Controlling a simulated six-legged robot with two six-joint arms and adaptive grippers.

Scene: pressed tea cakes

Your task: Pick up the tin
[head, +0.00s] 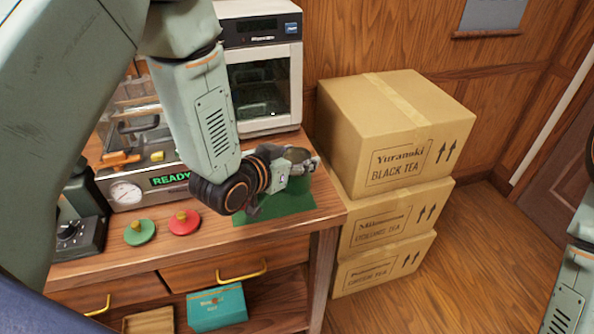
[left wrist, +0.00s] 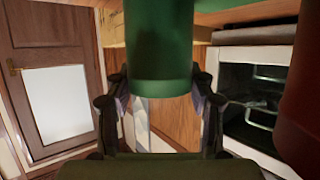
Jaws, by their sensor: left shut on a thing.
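A green cylindrical tin (left wrist: 160,45) fills the top middle of the left wrist view. My left gripper (left wrist: 160,88) has a finger on each side of it and is shut on it. In the head view my left gripper (head: 300,162) is over the green mat (head: 285,205) at the counter's right end. The tin cannot be made out there behind the gripper and arm. My right gripper is not in view; only part of my right arm shows at the right edge.
A green lid (head: 140,231) and a red lid (head: 184,222) lie on the counter. A dark red thing (left wrist: 304,110) is close on the right in the left wrist view. Stacked cartons (head: 390,145) stand right of the counter. A white oven-like appliance (head: 262,75) is behind. Open floor lies front right.

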